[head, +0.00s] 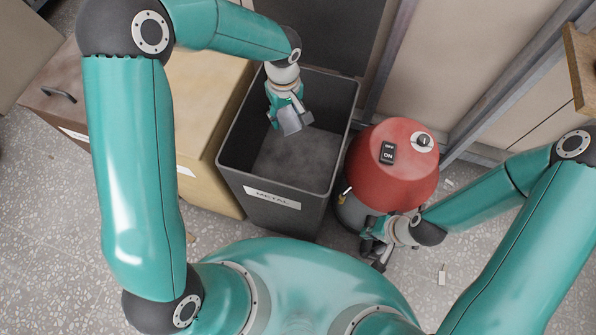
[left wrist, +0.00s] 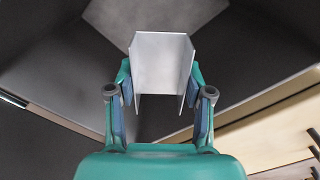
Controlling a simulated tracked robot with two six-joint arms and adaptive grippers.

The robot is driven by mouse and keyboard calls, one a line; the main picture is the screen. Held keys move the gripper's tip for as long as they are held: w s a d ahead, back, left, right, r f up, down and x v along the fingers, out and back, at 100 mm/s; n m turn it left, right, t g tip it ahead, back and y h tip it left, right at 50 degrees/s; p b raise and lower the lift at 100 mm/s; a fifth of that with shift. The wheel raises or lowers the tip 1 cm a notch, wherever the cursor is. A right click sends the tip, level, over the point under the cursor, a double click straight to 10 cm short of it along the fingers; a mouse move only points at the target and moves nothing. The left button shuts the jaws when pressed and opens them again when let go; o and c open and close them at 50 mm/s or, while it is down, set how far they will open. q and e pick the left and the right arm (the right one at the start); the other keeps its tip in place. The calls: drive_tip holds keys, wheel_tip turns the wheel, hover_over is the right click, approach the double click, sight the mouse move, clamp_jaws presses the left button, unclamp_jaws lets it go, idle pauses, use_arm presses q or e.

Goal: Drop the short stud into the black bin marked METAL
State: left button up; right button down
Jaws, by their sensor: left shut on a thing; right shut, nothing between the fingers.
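The short stud (head: 291,120) is a short grey metal channel piece. My left gripper (head: 287,108) is shut on it and holds it over the open mouth of the black bin (head: 274,213) marked METAL. In the left wrist view the stud (left wrist: 161,62) sits between the two fingers of my left gripper (left wrist: 160,98), with dark bin walls around it. The bin's label faces me on its front wall. The bin's lid stands open at the back. My right gripper (head: 379,245) is shut and empty, low beside the red vacuum.
A red vacuum (head: 390,160) with an ON switch stands right of the bin. Metal framing (head: 500,80) runs behind. Speckled floor (head: 60,230) is open at lower left.

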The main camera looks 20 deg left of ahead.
use_arm(q)
drive_tip(key=shift+f, duration=0.15)
drive_tip(key=o, duration=1.3)
drive_tip(key=shift+c, duration=0.2)
wheel_tip(320, 180, up, 12)
drive_tip(key=shift+f, duration=0.1)
